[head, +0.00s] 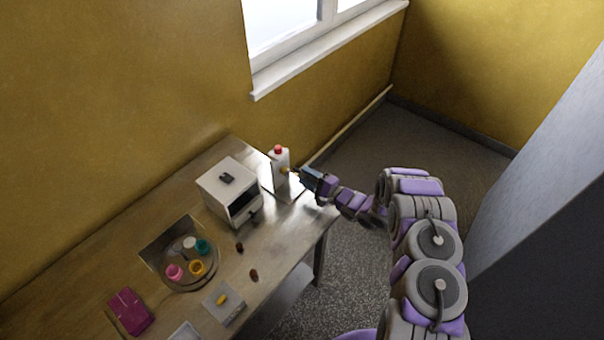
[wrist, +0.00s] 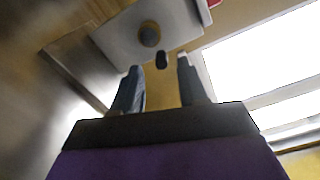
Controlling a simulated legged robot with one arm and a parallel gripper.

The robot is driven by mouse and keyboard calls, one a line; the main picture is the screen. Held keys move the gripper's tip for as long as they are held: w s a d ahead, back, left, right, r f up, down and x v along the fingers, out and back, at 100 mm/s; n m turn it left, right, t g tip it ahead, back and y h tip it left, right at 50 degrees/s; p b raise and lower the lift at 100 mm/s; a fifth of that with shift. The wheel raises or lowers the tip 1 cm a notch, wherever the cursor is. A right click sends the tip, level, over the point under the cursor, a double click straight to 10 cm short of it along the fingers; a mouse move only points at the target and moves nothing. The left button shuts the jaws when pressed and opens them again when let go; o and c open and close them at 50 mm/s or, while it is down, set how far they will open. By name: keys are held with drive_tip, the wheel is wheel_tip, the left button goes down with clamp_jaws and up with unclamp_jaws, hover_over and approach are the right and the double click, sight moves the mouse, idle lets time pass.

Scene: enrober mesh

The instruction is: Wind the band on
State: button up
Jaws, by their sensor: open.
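A white upright unit (head: 280,158) with a red cap stands at the far right end of the table. A round yellow-brown knob (head: 286,170) sits on its face, and the knob also shows in the wrist view (wrist: 149,34) with a small dark peg (wrist: 162,60) near it. My gripper (head: 305,174) is just right of the unit. In the wrist view my gripper (wrist: 158,72) has its two fingers apart, with nothing clearly held between them. The peg appears just beyond the fingertips; I cannot tell whether they touch. No band can be made out.
A white box (head: 225,180) with a dark front opening stands left of the unit. A round basin (head: 180,285) holds several coloured pots. Two small brown pieces lie on the table. A window is behind.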

drive_tip(key=v, duration=1.4)
drive_tip(key=shift+d+b, duration=0.3)
